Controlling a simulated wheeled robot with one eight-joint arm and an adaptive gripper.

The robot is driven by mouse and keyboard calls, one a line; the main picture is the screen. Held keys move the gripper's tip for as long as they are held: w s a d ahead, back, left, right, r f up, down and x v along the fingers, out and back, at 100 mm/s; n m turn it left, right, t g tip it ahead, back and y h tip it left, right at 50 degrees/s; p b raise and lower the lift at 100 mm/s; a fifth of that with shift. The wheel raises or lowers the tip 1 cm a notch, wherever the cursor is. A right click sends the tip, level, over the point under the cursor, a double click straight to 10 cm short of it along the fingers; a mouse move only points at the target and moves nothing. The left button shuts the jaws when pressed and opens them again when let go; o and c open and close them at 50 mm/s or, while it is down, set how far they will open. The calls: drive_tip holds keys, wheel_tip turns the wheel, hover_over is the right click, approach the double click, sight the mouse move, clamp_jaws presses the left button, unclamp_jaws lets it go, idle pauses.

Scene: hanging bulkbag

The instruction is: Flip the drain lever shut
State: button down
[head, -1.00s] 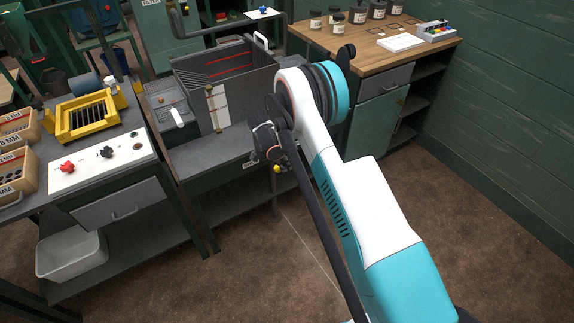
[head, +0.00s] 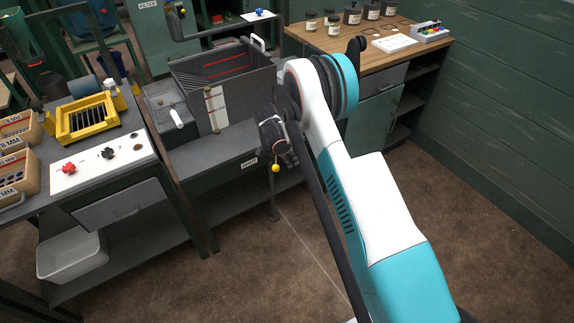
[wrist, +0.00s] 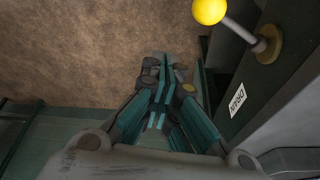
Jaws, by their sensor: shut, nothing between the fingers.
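The drain lever is a thin rod with a yellow ball knob (head: 276,168) at the front edge of the grey tank bench. In the wrist view its yellow knob (wrist: 209,11) is at the top, partly cut off, and its rod runs to a brass pivot (wrist: 268,44) on the dark bench front. A white DRAIN label (wrist: 237,100) sits beside the pivot. My gripper (wrist: 163,70) is shut and empty, left of the label and below the knob in the wrist view, apart from the lever. In the head view my gripper (head: 288,156) is close by the knob; its fingertips are hard to make out.
A grey open tank (head: 240,75) stands on the bench (head: 207,153) behind the lever. A left bench (head: 125,180) carries a white panel with red and black knobs. A wooden-topped cabinet (head: 360,50) with jars stands at the back right. The floor in front is clear.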

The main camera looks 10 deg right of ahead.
drive_tip(key=w+p+v, duration=0.1)
drive_tip(key=p+v, duration=0.1)
drive_tip(key=v, duration=0.5)
drive_tip(key=shift+w+r, duration=0.15)
drive_tip(key=shift+r, duration=0.2)
drive_tip(key=s+d+r+n+t+y, duration=0.15)
drive_tip(key=s+r+n, duration=0.4)
drive_tip(key=r, duration=0.95)
drive_tip(key=s+r+n+t+y, duration=0.1)
drive_tip(key=s+r+n+t, duration=0.15)
drive_tip(key=s+r, duration=0.9)
drive_tip(key=s+r+n+t, duration=0.1)
drive_tip(key=s+r+n, duration=0.2)
drive_tip(key=s, duration=0.8)
drive_tip(key=s+r+n+t+y, duration=0.1)
drive_tip(key=s+r+n, duration=0.3)
drive_tip(key=s, duration=0.7)
drive_tip(key=shift+s+r+n+t, duration=0.3)
drive_tip(key=shift+n+t, duration=0.2)
drive_tip(key=shift+n, duration=0.7)
drive_tip(key=shift+y, duration=0.25)
